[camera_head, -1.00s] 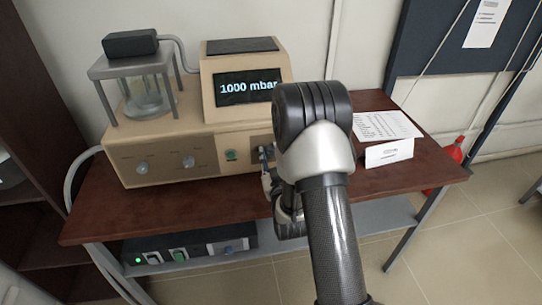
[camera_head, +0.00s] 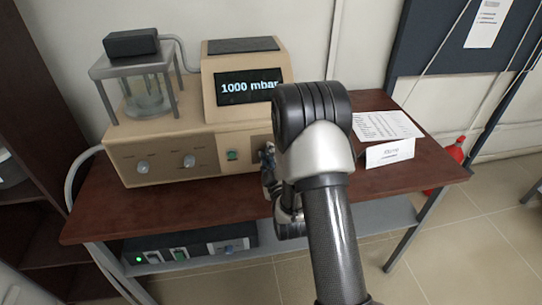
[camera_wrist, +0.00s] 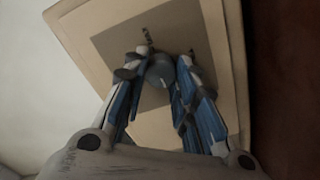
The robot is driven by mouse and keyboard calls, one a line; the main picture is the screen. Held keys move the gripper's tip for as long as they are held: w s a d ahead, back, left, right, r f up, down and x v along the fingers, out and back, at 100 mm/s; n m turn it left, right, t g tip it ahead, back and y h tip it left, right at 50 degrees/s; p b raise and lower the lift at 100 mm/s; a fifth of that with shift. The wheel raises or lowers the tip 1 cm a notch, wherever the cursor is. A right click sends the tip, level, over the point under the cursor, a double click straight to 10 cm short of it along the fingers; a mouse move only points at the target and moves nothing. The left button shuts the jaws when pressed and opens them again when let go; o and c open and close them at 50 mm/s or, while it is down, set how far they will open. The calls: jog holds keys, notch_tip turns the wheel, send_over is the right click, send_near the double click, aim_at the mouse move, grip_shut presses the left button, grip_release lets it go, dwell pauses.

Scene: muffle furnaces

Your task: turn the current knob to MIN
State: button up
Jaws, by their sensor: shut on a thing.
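A beige bench device (camera_head: 155,168) stands on the brown table, its display (camera_head: 248,87) reading 1000 mbar. Two round silver knobs, a left one (camera_head: 142,167) and a middle one (camera_head: 189,160), and a green button (camera_head: 231,155) are on its front. A darker panel at the front's right end is mostly hidden behind my arm. My gripper (camera_head: 267,164) is at that panel. In the wrist view, my gripper (camera_wrist: 166,60) is shut on a rounded grey knob (camera_wrist: 160,73) on a dark square panel.
A glass chamber (camera_head: 147,98) stands on the device's left top. Papers and a folded card (camera_head: 390,152) lie on the table (camera_head: 110,218) to the right of my arm. A black box with a green light (camera_head: 190,246) sits on the shelf below.

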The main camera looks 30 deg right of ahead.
dwell(0.4)
jog(key=o, duration=1.1)
jog(key=shift+c, duration=0.2)
jog(key=v, duration=0.7)
jog(key=shift+s, duration=0.25)
jog(key=shift+a, duration=0.1)
